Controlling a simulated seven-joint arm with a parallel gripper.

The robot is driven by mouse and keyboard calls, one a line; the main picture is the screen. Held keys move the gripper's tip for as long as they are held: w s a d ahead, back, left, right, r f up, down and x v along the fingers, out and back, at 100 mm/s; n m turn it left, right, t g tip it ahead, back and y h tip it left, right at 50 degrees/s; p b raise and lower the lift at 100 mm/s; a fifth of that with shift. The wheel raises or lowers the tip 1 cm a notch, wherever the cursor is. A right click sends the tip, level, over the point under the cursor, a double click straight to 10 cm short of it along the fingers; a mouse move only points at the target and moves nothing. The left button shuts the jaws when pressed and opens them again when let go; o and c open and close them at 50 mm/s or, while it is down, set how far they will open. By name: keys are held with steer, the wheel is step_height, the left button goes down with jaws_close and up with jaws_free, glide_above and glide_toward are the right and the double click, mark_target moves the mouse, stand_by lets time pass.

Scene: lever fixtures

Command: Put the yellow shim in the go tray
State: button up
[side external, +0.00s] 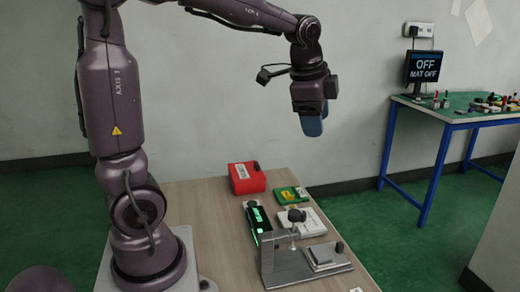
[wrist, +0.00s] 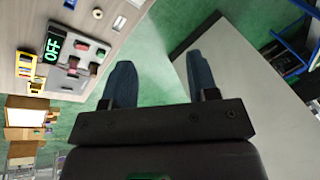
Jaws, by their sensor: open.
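My gripper (side external: 308,122) hangs high above the far part of the bench, clear of everything. In the wrist view its two blue fingers (wrist: 160,82) are apart with nothing between them. A green tray-like item (side external: 291,196) with a yellow patch lies at the bench's far right; I cannot tell whether the patch is the yellow shim or whether this is the go tray.
A red box (side external: 246,180) stands at the back of the bench. A black unit with a green display (side external: 257,222), a white box (side external: 312,224) and a grey lever fixture (side external: 285,268) stand nearer. A blue-legged table (side external: 455,113) with a monitor (side external: 424,68) stands at right.

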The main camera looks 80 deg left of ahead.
steer(key=s+d+f+n+t+h, duration=0.1)
steer(key=s+d+n, duration=0.6)
steer(key=s, duration=0.7)
steer(key=d+t, duration=0.1)
steer(key=d, duration=0.1)
steer(key=shift+d+t, duration=0.3)
steer(key=shift+d, duration=0.05)
